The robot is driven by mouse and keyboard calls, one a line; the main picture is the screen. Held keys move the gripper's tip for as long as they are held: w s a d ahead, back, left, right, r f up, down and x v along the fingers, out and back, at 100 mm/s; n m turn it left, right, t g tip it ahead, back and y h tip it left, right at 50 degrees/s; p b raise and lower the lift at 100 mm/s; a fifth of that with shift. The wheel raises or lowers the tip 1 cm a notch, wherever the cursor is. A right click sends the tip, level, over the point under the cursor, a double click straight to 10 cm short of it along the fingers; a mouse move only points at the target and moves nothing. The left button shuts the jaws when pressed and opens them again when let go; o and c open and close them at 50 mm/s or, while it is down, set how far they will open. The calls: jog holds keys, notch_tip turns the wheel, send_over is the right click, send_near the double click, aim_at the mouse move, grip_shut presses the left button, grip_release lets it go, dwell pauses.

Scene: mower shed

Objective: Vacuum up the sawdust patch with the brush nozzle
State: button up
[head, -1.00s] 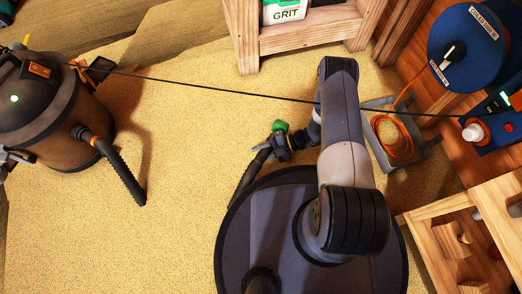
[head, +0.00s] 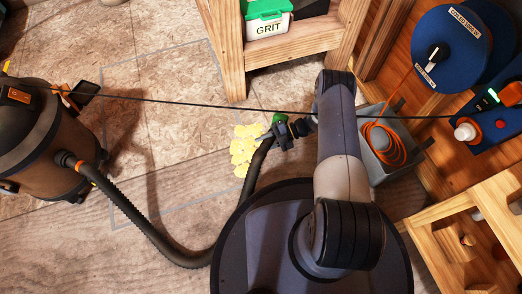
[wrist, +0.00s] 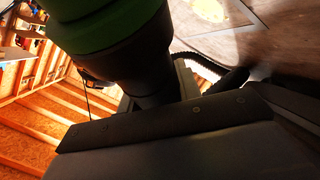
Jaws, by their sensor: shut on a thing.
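The sawdust patch (head: 243,155) is a small pale yellow cluster on the floor, just left of my gripper (head: 285,134) in the head view. It also shows at the top of the wrist view (wrist: 208,9). My gripper is shut on the brush nozzle, whose green part (head: 279,119) shows beside the jaws. In the wrist view the nozzle (wrist: 105,25) is large, green and dark. The nozzle's contact with the floor is hidden. A black ribbed hose (head: 150,228) runs from the brown and grey vacuum (head: 45,150) towards the nozzle, partly behind my base.
A dark cord (head: 190,104) stretches across the scene, passing close to my arm. A wooden shelf (head: 300,52) with a GRIT box (head: 268,28) stands at the back. A grey bin (head: 385,172) with an orange cable is right of my arm.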

jog(key=w, duration=0.1)
jog(key=w+d+b, duration=0.1)
jog(key=shift+w+d+f, duration=0.1)
jog(key=shift+w+d, duration=0.1)
jog(key=shift+w, duration=0.15)
jog(key=w+a, duration=0.3)
jog(key=a, duration=0.3)
jog(key=s+a+p, duration=0.1)
jog(key=s+a, duration=0.5)
jog(key=s, duration=0.6)
jog(key=s+a, duration=0.6)
jog(key=s, duration=0.6)
jog(key=w+a, duration=0.4)
jog(key=w, duration=0.4)
jog(key=w+d, duration=0.5)
jog(key=w, duration=0.5)
jog(key=w+d, duration=0.4)
jog(key=w, duration=0.5)
notch_tip(320, 180, up, 10)
jog(key=p, duration=0.3)
jog(key=shift+w+d, duration=0.25)
dwell(0.3)
